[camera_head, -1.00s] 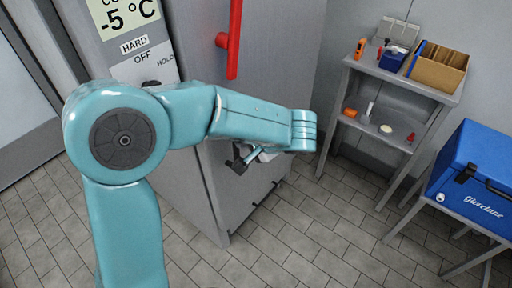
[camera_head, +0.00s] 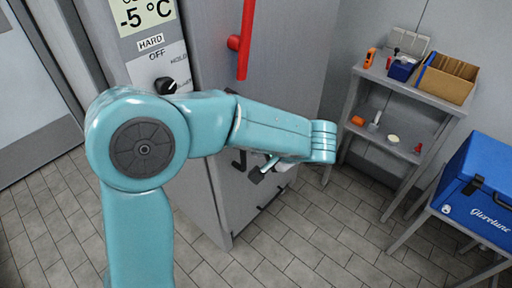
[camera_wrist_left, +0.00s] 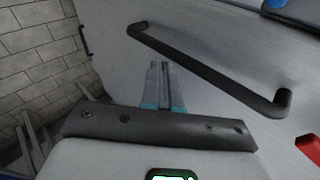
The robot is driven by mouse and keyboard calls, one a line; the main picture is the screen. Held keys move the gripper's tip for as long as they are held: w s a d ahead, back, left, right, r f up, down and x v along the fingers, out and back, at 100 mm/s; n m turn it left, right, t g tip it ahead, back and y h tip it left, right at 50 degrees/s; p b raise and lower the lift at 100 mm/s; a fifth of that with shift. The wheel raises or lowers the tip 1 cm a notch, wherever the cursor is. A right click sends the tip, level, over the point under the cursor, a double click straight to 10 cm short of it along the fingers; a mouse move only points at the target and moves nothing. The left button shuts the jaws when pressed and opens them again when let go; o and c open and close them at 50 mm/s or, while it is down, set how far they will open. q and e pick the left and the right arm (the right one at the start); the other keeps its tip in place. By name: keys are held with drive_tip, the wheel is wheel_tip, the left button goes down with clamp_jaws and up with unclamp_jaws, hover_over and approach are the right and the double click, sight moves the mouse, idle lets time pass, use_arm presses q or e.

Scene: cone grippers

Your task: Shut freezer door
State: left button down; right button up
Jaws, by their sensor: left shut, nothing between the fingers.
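The freezer door (camera_head: 285,70) is a tall grey panel with a red upright handle (camera_head: 246,40). A control panel reading -5 °C (camera_head: 146,14) stands left of it. My left arm crosses in front of the door, and its gripper (camera_head: 262,172) is low at the door's face, partly hidden by the forearm. In the left wrist view, the shut, empty fingers (camera_wrist_left: 163,82) point at a grey surface with a black bar handle (camera_wrist_left: 205,68) beside them. I cannot tell whether they touch it, or how far the door stands open. My right gripper is not in view.
A grey shelf (camera_head: 432,105) with a cardboard box (camera_head: 444,80) and small items stands at the right. A blue cool box (camera_head: 480,185) sits on a stand in front of it. The tiled floor (camera_head: 320,255) is clear below the freezer.

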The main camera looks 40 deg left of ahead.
use_arm(q)
drive_tip(key=s+v, duration=0.1)
drive_tip(key=v, duration=1)
drive_tip(key=s+d+f+m+g+h+p, duration=0.1)
drive_tip(key=d+f+g+h, duration=0.15)
drive_tip(key=f, duration=0.75)
drive_tip(key=s+d+f+m+g+h+p, duration=0.1)
drive_tip(key=s+d+f+h, duration=0.2)
drive_tip(key=f, duration=0.7)
drive_tip(key=s+d+f+n+t+h+p, duration=0.1)
drive_tip(key=s+d+f+n+h, duration=0.1)
drive_tip(key=f, duration=0.6)
drive_tip(key=s+d+f+n+h+p, duration=0.1)
drive_tip(key=s+f+n+h, duration=0.3)
drive_tip(key=s+f, duration=0.4)
drive_tip(key=shift+s+d+f+n+t+h, duration=0.25)
drive_tip(key=shift+d+f+n+t+h, duration=0.15)
drive_tip(key=shift+d+f+h, duration=0.4)
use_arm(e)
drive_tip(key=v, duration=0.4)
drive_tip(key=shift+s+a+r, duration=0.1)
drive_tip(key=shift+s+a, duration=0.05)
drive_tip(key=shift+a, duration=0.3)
use_arm(q)
drive_tip(key=shift+w+a+r, duration=0.1)
